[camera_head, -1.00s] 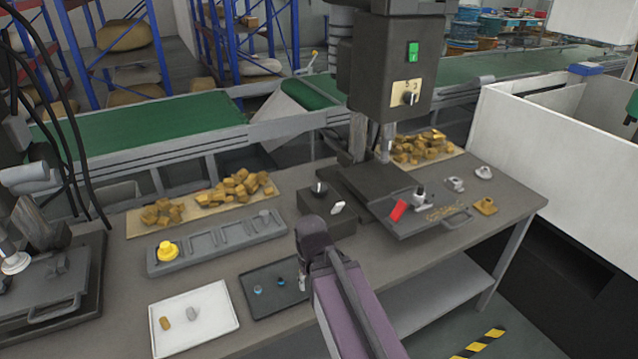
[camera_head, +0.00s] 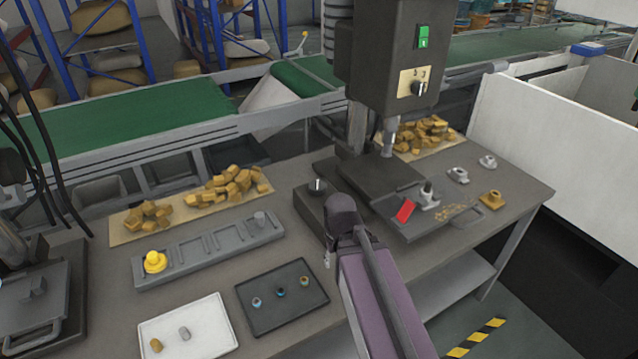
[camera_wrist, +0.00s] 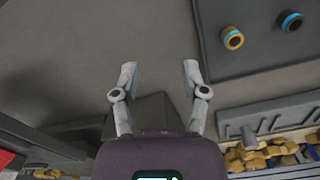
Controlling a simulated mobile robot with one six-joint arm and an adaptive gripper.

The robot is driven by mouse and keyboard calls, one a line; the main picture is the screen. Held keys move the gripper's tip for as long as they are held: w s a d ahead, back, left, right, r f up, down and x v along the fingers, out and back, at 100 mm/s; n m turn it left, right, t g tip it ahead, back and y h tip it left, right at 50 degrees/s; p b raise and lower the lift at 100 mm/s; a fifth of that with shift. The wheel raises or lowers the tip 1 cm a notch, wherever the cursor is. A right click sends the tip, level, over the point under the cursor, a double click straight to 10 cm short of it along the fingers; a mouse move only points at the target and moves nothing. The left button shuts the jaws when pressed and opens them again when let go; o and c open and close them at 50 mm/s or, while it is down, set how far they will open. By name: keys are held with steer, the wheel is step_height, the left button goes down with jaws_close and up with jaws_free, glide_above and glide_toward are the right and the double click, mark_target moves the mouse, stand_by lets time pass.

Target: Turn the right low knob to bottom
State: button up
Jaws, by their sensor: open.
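A low dark box (camera_head: 310,208) stands on the bench in the head view. One knob with a pale pointer (camera_head: 317,186) shows on its top. The box's right part, where a second knob would be, is hidden behind my arm. In the wrist view my gripper (camera_wrist: 159,80) is open and empty, with bare grey bench between its fingertips. A dark block (camera_wrist: 152,112), seemingly this box, shows between the fingers near the palm; no knob can be made out on it. In the head view a fingertip shows beside my arm, in front of the box.
A black tray (camera_head: 250,318) with small ringed parts lies left of my arm, also upper right in the wrist view (camera_wrist: 280,55). A white tray (camera_head: 215,350) and a slotted grey rack (camera_head: 190,268) are further left. A drill press (camera_head: 390,50) with its own knob (camera_head: 418,88) stands behind.

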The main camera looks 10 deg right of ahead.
mark_target(318, 185)
steer(key=shift+d, duration=0.1)
steer(key=o, duration=0.4)
steer(key=shift+o, duration=1)
steer(key=shift+w+r, duration=0.1)
steer(key=shift+w, duration=0.1)
steer(key=w+r+m+p, duration=0.4)
steer(key=w+r+p, duration=0.1)
steer(key=w, duration=0.4)
steer(key=w+r+m+p, duration=0.5)
steer(key=w+p, duration=0.1)
steer(key=w, duration=0.4)
steer(key=w+r+m+p, duration=0.4)
steer(key=w+r+p, duration=0.1)
steer(key=w, duration=0.5)
steer(key=shift+d+r+m, duration=0.3)
steer(key=shift+r+m, duration=0.1)
steer(key=shift+r, duration=0.15)
steer(key=shift+s+f, duration=0.1)
steer(key=shift+f, duration=0.15)
step_height(318, 185, down, 13)
steer(key=b, duration=1.3)
steer(key=shift+f, duration=0.15)
